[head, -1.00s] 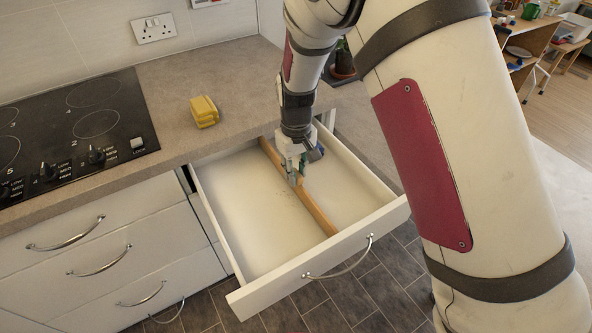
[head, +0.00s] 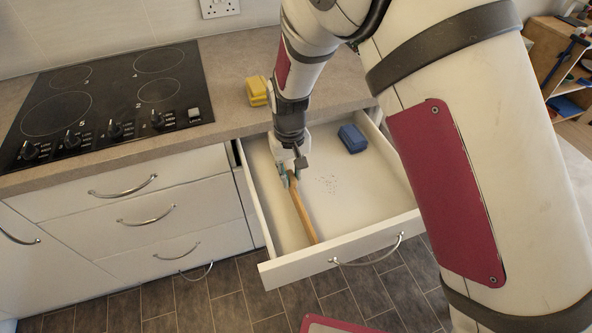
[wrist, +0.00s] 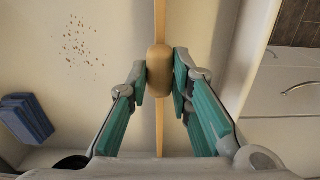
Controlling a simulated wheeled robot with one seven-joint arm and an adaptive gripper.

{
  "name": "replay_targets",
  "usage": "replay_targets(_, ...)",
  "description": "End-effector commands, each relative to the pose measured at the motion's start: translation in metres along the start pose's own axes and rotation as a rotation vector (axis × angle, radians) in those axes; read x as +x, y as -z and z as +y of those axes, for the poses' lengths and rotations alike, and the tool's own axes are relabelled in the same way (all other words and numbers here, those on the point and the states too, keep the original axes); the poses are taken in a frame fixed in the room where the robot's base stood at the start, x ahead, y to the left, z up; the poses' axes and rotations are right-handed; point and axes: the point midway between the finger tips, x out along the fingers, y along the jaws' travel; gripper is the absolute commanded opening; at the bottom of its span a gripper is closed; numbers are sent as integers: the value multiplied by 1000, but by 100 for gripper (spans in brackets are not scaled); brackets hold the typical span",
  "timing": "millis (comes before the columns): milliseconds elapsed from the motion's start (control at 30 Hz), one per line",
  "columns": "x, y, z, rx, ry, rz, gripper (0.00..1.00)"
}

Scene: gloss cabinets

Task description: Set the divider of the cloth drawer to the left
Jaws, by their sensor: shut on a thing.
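The cloth drawer (head: 382,228) is pulled open below the worktop. Its wooden divider (head: 304,217) runs from back to front and stands left of the drawer's middle, with a narrow compartment on its left and a wide one on its right. My gripper (head: 289,174) reaches down into the drawer at the divider. In the wrist view, its green-padded fingers (wrist: 160,78) are shut on the divider's rounded wooden knob (wrist: 159,65). The divider's back end is hidden behind my gripper and arm in the head view.
A folded blue cloth or block (head: 352,138) lies at the back of the right compartment, with dark crumbs (head: 328,184) on the floor before it. A yellow block (head: 257,90) sits on the worktop behind the drawer. A black hob (head: 105,100) is at left.

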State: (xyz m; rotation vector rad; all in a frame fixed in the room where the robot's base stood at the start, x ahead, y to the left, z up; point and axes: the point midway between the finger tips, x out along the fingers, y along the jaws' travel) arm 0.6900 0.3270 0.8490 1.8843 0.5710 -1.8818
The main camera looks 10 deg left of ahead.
Motion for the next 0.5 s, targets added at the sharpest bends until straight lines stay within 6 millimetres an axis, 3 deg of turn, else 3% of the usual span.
replay_targets(67,0,0,-6,-2,7,0,0)
replay_targets(100,0,0,-6,-2,8,0,24)
replay_targets(167,0,0,-6,-3,8,0,38)
replay_targets(500,-2,0,-4,-2,5,0,40)
